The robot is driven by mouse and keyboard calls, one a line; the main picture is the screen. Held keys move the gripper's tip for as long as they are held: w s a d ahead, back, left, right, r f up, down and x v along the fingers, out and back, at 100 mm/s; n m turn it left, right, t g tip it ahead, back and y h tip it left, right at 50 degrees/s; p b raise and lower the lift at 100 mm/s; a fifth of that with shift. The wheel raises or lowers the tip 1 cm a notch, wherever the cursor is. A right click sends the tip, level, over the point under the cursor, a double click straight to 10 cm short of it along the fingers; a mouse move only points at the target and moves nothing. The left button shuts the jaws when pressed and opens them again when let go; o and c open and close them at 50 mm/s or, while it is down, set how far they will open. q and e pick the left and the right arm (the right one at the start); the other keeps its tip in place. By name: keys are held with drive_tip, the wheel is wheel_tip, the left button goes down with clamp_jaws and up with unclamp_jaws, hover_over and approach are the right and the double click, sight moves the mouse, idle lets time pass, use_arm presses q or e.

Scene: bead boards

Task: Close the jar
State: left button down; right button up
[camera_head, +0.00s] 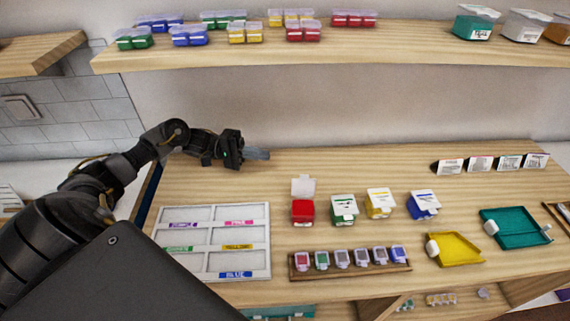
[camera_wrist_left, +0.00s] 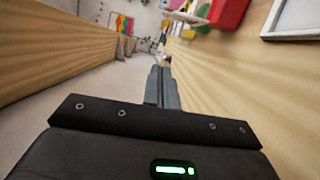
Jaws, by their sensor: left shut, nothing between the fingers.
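A red jar (camera_head: 303,211) stands on the wooden table, with its pale lid (camera_head: 303,187) swung up and standing open at the back. Beside it to the right stand a green jar (camera_head: 344,211), a yellow jar (camera_head: 379,206) and a blue jar (camera_head: 422,207), with white label-marked lids tilted over them. My left gripper (camera_head: 262,154) is shut and empty, to the left of and behind the red jar, apart from it. Its closed fingers also show in the left wrist view (camera_wrist_left: 162,88), where a red shape (camera_wrist_left: 229,12) is cut off at the top. My right gripper is out of view.
A white sorting tray (camera_head: 268,240) with labelled compartments lies to the left. A wooden rack (camera_head: 350,270) of small containers is in front. A yellow tray (camera_head: 455,249) and a teal tray (camera_head: 515,228) lie right. A shelf (camera_head: 330,54) with several boxes hangs above.

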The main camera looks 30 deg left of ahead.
sight(303, 185)
use_arm(q)
drive_tip(key=d+p, duration=0.5)
drive_tip(key=d, duration=0.6)
drive_tip(key=shift+s+d+r+p, duration=0.15)
drive_tip(key=shift+s+r+p, duration=0.05)
drive_tip(key=shift+p, duration=0.1)
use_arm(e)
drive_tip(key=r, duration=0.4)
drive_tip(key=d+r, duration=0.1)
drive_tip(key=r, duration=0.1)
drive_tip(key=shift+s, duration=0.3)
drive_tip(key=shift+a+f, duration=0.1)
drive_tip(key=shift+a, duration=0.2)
